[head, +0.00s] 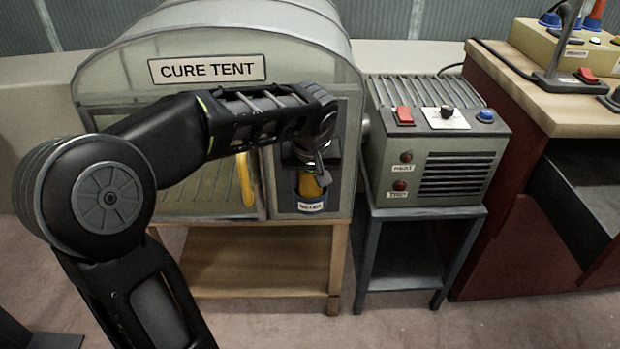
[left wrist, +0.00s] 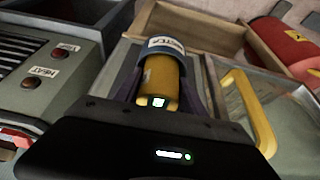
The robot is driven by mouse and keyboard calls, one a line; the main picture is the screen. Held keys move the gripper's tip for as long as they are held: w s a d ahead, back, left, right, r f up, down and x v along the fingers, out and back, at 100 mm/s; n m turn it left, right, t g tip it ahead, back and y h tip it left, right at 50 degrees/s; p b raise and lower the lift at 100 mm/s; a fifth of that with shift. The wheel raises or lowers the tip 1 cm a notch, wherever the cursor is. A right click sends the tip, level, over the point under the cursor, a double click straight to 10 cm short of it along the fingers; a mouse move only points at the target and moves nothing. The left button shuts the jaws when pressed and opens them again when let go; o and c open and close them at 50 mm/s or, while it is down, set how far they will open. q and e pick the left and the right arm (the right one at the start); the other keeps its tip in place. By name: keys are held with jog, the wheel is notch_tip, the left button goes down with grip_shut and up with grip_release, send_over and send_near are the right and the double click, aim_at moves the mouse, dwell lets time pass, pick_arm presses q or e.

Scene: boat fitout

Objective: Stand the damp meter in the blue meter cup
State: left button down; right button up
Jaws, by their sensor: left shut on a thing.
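The yellow damp meter (left wrist: 160,80) is between the fingers of my left gripper (left wrist: 162,88), which is shut on it. In the head view, the meter (head: 310,186) is upright on the narrow panel at the right of the cure tent, below my left gripper (head: 315,172). The blue meter cup (head: 311,206) is directly under it, with a white label on its front. In the left wrist view the cup (left wrist: 163,45) surrounds the meter's far end, so its lower end looks inside the cup. Whether it touches the bottom is hidden. My right gripper is out of view.
The cure tent (head: 207,69) stands behind my left arm, with a yellow handle (head: 246,179) left of the cup. A grey heater box (head: 437,150) stands close on the right. In the left wrist view, a red cylinder (left wrist: 287,48) lies beyond the handle.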

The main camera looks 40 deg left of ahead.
pick_arm(q)
jog(key=c, duration=0.9)
grip_release()
jog(key=shift+s+f, duration=0.15)
jog(key=shift+f, duration=0.3)
jog(key=shift+o, duration=1.2)
jog(key=shift+r, duration=0.2)
jog(key=shift+r+p, duration=0.3)
jog(key=shift+p, duration=0.25)
jog(key=p+v, duration=0.2)
jog(key=v, duration=1)
jog(key=shift+r+p, duration=0.25)
jog(key=shift+p, duration=0.05)
